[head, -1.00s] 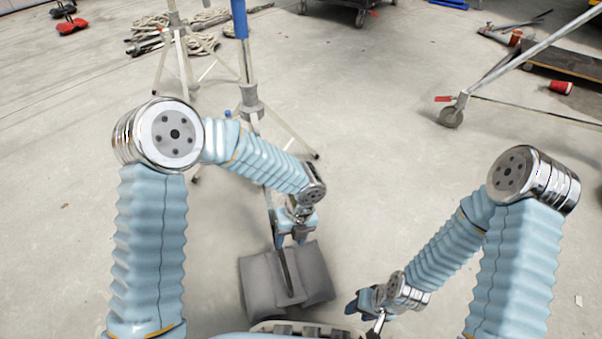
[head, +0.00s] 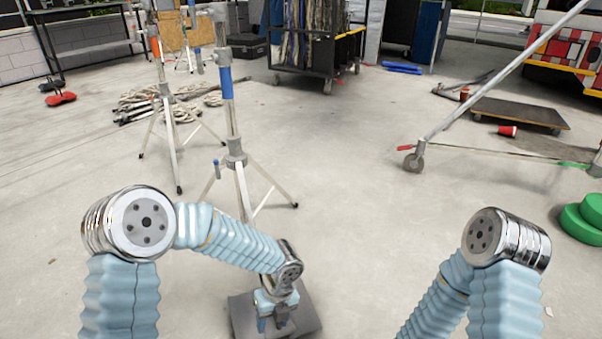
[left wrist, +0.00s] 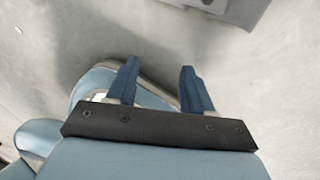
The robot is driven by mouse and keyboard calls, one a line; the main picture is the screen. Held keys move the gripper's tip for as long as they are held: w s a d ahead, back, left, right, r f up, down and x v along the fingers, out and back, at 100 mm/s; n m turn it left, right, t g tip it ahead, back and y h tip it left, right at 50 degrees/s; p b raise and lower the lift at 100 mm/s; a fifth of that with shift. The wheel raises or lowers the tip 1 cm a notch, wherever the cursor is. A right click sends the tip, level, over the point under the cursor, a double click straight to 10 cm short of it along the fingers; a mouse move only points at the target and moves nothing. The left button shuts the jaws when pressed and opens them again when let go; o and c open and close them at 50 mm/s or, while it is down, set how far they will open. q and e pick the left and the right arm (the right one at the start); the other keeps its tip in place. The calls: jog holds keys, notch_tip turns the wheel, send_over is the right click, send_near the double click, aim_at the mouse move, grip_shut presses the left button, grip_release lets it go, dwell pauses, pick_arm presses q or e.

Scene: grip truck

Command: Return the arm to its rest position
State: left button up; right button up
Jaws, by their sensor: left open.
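My left arm comes in from the left in the head view, bent at its elbow. Its gripper (head: 277,322) is low in the picture, in front of part of a dark grey bag-like thing (head: 308,318) on the floor. In the left wrist view the two blue fingers of the left gripper (left wrist: 157,68) stand apart with nothing between them. A grey edge of the bag-like thing (left wrist: 225,8) shows at the top right there, apart from the fingers. My right arm shows at the lower right of the head view; its gripper is out of view.
A light stand (head: 236,160) with a blue band stands just beyond the left arm. The middle floor is clear.

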pick_arm(q)
jog(key=s+a+f+n+h, duration=0.2)
jog(key=s+f+n, duration=0.2)
jog(key=n, duration=0.7)
jog(key=s+a+f+n+t+h, duration=0.15)
jog(key=s+f+n, duration=0.25)
jog(key=n, duration=0.7)
jog(key=s+a+f+n+h, duration=0.25)
jog(key=s+f+n, duration=0.2)
jog(key=n, duration=0.65)
notch_tip(320, 180, up, 13)
jog(key=d+p, duration=0.1)
jog(key=p, duration=1.2)
jog(key=shift+d, duration=0.15)
